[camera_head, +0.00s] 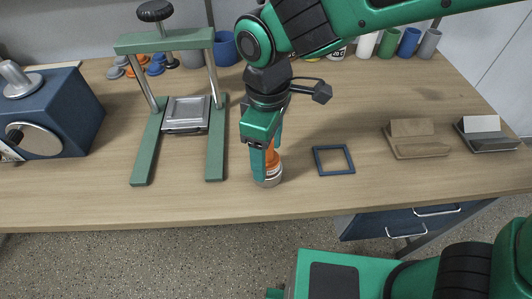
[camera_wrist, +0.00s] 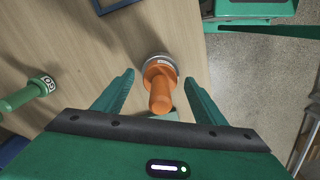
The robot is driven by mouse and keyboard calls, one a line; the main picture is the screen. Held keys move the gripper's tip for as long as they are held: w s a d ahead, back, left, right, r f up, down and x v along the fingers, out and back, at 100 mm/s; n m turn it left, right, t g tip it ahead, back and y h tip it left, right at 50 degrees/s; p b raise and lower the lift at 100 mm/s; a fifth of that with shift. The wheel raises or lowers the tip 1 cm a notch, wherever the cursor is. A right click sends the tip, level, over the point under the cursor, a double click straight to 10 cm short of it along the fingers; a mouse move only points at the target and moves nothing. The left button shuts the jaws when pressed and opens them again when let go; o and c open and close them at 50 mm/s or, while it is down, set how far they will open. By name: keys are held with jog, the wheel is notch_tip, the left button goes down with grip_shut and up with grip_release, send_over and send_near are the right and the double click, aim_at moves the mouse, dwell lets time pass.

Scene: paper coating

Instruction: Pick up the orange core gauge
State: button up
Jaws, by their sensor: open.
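The orange core gauge (camera_head: 272,166) stands near the front edge of the table, with a grey metal disc base and an orange handle. It also shows in the wrist view (camera_wrist: 161,88), where its handle points toward the camera. My gripper (camera_head: 264,160) is directly over it, pointing down. In the wrist view my gripper's fingers (camera_wrist: 160,78) are spread, one on each side of the gauge, with visible gaps. In the head view the fingers partly hide the handle.
A green-handled gauge (camera_wrist: 28,94) is at the left in the wrist view. A blue square frame (camera_head: 333,160) lies just right of the orange gauge. A green press stand (camera_head: 145,150) is to the left. Two small blocks (camera_head: 418,145) (camera_head: 487,140) sit at the right.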

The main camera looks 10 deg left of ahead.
jog(key=shift+f, duration=0.3)
jog(key=c, duration=1.3)
jog(key=shift+r, duration=0.15)
